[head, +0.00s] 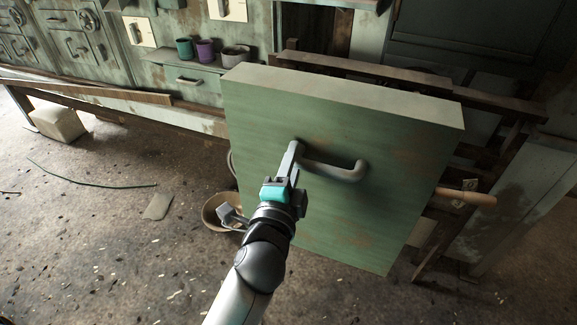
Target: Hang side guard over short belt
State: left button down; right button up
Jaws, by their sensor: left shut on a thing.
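The side guard (360,115) is a large green box-like panel with worn brown patches and a dark grey handle (340,168) on its face. It fills the middle of the head view and is tilted a little. My left gripper (294,158) is shut on the left end of the handle. The guard hides most of what is behind it. I cannot see the short belt. I cannot tell whether the guard touches the brown frame (500,105) behind it. My right gripper is not in view.
A bowl (216,212) lies on the dirty floor behind my left arm. A wooden rod (468,197) sticks out right of the guard. Cups (205,50) stand on a ledge at the back. A pale block (60,123) sits at far left. The left floor is mostly open.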

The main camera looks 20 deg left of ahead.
pick_arm(q)
jog(key=shift+w+d+r, duration=0.1)
jog(key=shift+w+r, duration=0.1)
jog(key=shift+w, duration=0.25)
jog(key=w+b, duration=0.2)
jog(key=w, duration=1.1)
jog(key=shift+d, duration=0.2)
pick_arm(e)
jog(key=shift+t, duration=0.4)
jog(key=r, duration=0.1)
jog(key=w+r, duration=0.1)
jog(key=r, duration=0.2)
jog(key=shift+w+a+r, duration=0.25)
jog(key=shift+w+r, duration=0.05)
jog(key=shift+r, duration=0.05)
pick_arm(q)
jog(key=shift+w, duration=0.1)
jog(key=shift+r, duration=0.1)
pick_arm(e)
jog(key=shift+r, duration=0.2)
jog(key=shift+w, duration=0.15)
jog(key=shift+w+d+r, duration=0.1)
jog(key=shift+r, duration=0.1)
